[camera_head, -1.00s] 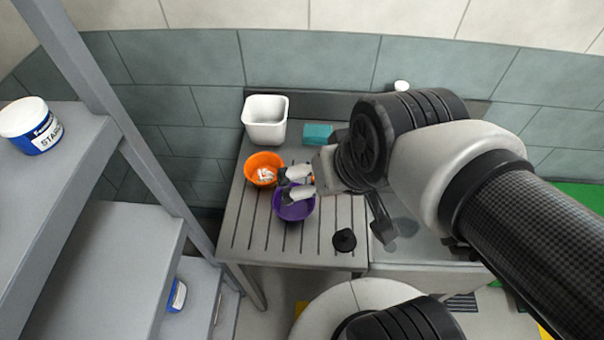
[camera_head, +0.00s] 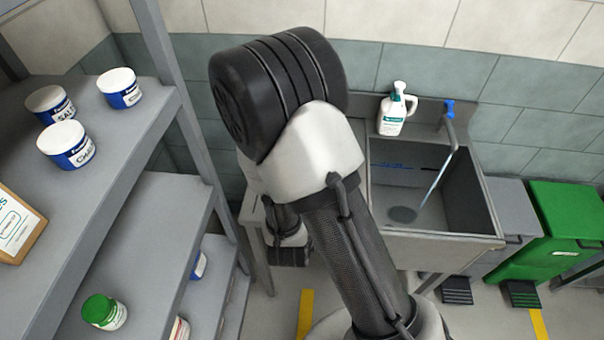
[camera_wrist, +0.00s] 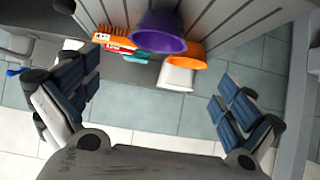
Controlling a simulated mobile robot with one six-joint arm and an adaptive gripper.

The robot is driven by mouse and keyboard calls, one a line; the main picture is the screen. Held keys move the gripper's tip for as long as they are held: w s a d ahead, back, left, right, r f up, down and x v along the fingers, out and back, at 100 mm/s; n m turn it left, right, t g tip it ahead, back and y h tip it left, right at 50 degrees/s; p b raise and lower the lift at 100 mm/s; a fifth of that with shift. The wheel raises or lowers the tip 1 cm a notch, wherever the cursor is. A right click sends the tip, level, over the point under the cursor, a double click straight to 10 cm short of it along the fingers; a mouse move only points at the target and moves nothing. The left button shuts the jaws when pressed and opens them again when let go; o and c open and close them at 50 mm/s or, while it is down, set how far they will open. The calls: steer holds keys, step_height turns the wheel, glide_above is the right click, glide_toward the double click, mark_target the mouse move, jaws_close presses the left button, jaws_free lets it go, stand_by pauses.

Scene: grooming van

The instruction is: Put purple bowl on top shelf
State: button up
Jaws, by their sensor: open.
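The purple bowl (camera_wrist: 160,38) shows in the wrist view at the top middle, on the grey ribbed draining board (camera_wrist: 222,22). It stands beside an orange bowl (camera_wrist: 186,55). My gripper (camera_wrist: 157,92) is open and empty, its two fingers wide apart at left and right; the purple bowl lies beyond them, apart from them. In the head view my arm hides the bowls and most of the board, and I cannot make out the gripper. The grey shelf unit's upper visible shelf (camera_head: 95,125) is at the left in the head view.
White-and-blue tubs (camera_head: 120,88) and a brown box (camera_head: 15,228) stand on that shelf; its middle has bare room. A white container (camera_wrist: 177,76) and an orange brush (camera_wrist: 112,38) are near the bowls. A sink (camera_head: 470,240) with a white bottle (camera_head: 393,112) is right of my arm.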

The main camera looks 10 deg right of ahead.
steer(key=b+x, duration=0.3)
steer(key=x, duration=1.4)
steer(key=shift+w+d+f, duration=0.15)
steer(key=shift+d+f, duration=0.05)
steer(key=shift+d, duration=0.05)
steer(key=c, duration=0.9)
steer(key=shift+r, duration=0.1)
